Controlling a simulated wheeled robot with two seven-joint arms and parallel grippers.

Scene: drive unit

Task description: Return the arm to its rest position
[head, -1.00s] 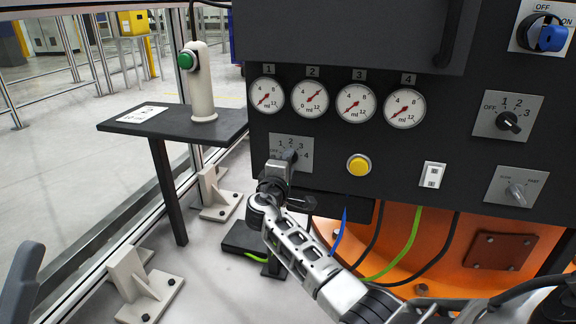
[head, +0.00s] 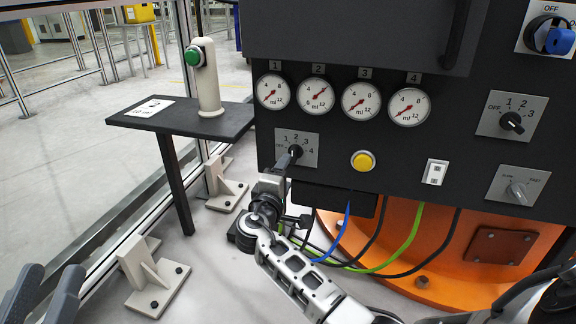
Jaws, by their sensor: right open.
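My right arm (head: 300,282) reaches in from the bottom right. Its gripper (head: 287,165) points up in front of the lower left of the dark control panel (head: 400,165), just below the small four-position selector knob (head: 296,151). It is open, seen nearly edge-on, with nothing visible in it. I cannot tell whether a finger touches the knob. My left gripper (head: 54,272) shows only as two grey fingers at the bottom left corner. They stand apart with nothing between them, and the rest of that arm is out of view.
A side shelf (head: 180,124) carries a white post with a green button (head: 207,85). The panel has several gauges, a yellow button (head: 363,161) and other switches. Cables (head: 412,240) hang below it before an orange base (head: 450,280).

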